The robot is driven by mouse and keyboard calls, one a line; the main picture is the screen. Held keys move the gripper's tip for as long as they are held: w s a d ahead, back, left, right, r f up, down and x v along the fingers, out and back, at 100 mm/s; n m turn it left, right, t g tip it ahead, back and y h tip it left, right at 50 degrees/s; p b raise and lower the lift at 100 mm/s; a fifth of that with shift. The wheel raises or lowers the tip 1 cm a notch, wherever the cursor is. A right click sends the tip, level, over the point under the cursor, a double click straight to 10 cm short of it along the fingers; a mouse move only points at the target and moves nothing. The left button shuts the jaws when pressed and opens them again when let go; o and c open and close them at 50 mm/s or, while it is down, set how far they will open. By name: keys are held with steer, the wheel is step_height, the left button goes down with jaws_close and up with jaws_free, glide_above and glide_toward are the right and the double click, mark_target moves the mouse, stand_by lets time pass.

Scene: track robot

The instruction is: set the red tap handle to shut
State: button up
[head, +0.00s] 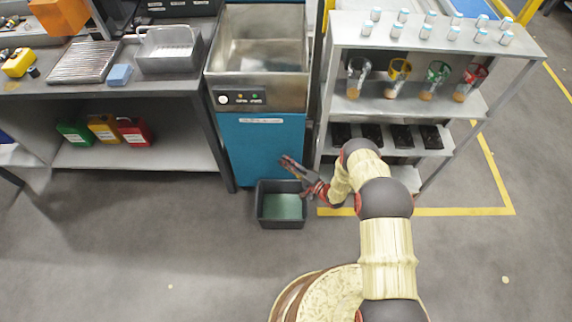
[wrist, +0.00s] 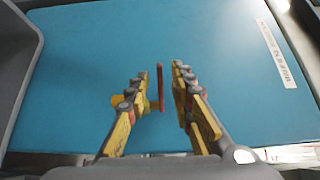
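The red tap handle (wrist: 161,87) shows in the wrist view as a thin bar, upright in the picture, against the blue cabinet front (wrist: 90,60). A yellow part (wrist: 119,104), apparently of the tap, shows beside and behind the left finger. My gripper (wrist: 160,74) is open, with one finger on each side of the handle. A gap shows between the handle and each finger; I cannot tell the depth between them. In the head view my gripper (head: 288,172) is at the lower front of the blue cabinet (head: 262,143), and the tap cannot be made out there.
A dark bin (head: 282,222) with a green inside stands on the floor below my gripper. A shelf rack (head: 400,100) with cups and dark trays stands close on the right. A workbench (head: 110,88) with jugs below is on the left. The floor in front is clear.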

steer(key=shift+c, duration=0.9)
steer(key=c, duration=0.4)
jaws_close()
steer(key=m+t+h, duration=0.1)
steer(key=a+m+t+h, duration=0.1)
steer(key=m+t+h, duration=0.1)
steer(key=h, duration=0.1)
steer(key=shift+w+a, duration=0.2)
steer(key=shift+a, duration=0.05)
steer(key=shift+w+a+f+m+t+h, duration=0.15)
steer(key=shift+w+m+t+h, duration=0.3)
steer(key=shift+m+h, duration=1)
steer(key=shift+w+a+r+m+t+h, duration=0.15)
steer(key=shift+m+t+h, duration=0.65)
steer(key=shift+h, duration=1.15)
steer(key=shift+w+a+f+m+t+h, duration=0.1)
steer(key=shift+w+a+m+t+h, duration=0.2)
steer(key=shift+m+h, duration=1.25)
steer(key=shift+w+d+h, duration=0.1)
steer(key=shift+h, duration=0.25)
